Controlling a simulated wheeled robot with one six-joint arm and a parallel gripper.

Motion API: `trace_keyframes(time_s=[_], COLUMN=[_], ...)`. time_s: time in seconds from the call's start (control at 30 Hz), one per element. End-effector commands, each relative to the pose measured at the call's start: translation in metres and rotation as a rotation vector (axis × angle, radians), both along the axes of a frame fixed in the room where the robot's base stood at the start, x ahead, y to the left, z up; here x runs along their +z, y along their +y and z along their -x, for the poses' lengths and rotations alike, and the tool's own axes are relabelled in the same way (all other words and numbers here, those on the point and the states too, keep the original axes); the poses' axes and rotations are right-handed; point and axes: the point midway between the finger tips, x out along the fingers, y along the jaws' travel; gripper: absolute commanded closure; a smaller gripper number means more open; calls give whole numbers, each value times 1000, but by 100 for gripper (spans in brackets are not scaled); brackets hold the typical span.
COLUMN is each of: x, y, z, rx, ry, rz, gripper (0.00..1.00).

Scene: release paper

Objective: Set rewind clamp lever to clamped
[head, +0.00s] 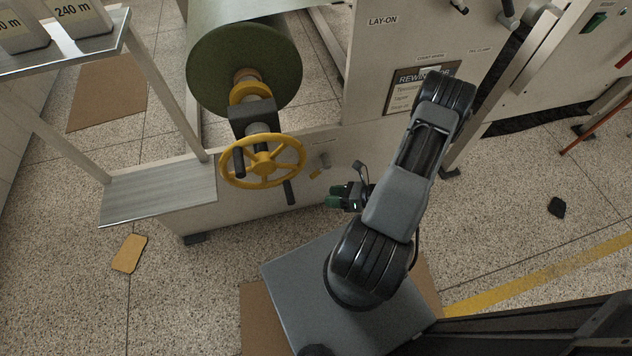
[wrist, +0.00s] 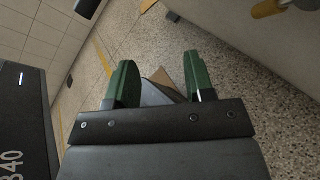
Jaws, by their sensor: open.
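A small lever with an orange-yellow grip (head: 315,174) sits on the pale machine panel, right of the yellow handwheel. Its marking is too small to read, so I cannot confirm it is the rewind clamp lever. A yellow grip (wrist: 268,8) also shows at the top right of the wrist view, partly cut off. A black bar (head: 289,192) hangs at the handwheel's lower right. My gripper (head: 333,197) is open and empty, below and right of the orange-gripped lever and apart from it. Its green fingers (wrist: 162,85) stand apart in the wrist view.
The yellow handwheel (head: 262,163) sits below the large green roll (head: 243,68). A metal shelf (head: 160,192) stands left. The machine panel (head: 362,140) carries a partly hidden "REWIND" plate (head: 405,97). Speckled floor (head: 520,235) is largely clear at right.

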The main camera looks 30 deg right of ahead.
Motion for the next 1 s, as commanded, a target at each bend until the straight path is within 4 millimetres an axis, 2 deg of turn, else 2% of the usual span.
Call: trace_keyframes(time_s=[0.03, 0.13, 0.3, 0.43, 0.63, 1.0], x=[-27, -48, -62, -64, -71, -91], y=[-6, -23, -48, -57, -51, -28], z=[-3, -13, -24, -32, -56, -118], rx=[-134, -347, -567, -638, -654, -653], ry=[48, 110, 155, 163, 166, 165], rz=[-67, -153, -233, -263, -277, -275], gripper=[52, 52, 52, 52, 52, 52])
